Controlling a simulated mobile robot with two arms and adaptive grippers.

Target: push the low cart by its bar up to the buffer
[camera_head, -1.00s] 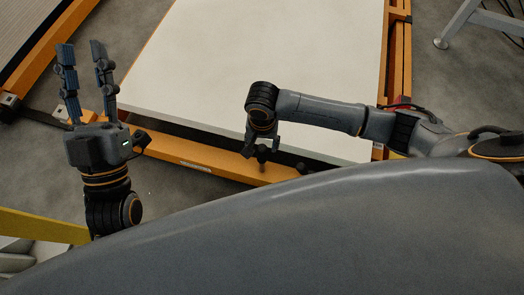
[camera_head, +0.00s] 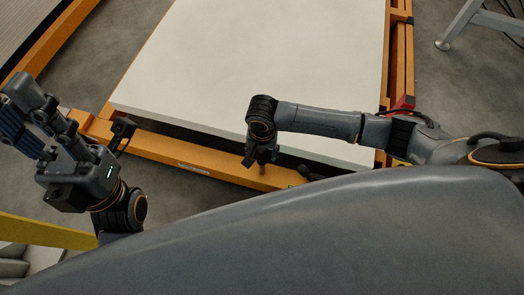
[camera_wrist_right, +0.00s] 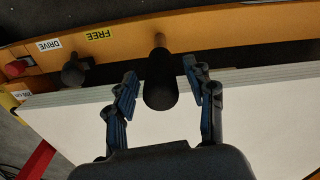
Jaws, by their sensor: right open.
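A low orange frame (camera_head: 200,160) carries a large white panel (camera_head: 260,60); I take it for the cart, but cannot tell for sure. My right gripper (camera_head: 262,160) points down over the frame's near edge. In the right wrist view the open right gripper (camera_wrist_right: 163,100) has one finger on each side of a black grip (camera_wrist_right: 160,85) on a brown rod; contact is not clear. My left gripper (camera_head: 22,108) is at the far left, its fingers apart and empty. I cannot make out a push bar or the buffer for certain.
The frame has DRIVE (camera_wrist_right: 48,45) and FREE (camera_wrist_right: 99,34) labels, a black knob (camera_wrist_right: 75,72) and a red button (camera_wrist_right: 15,68). A yellow bar (camera_head: 45,229) lies at lower left. A grey metal leg (camera_head: 458,25) stands at upper right. Grey floor (camera_head: 430,75) is clear between.

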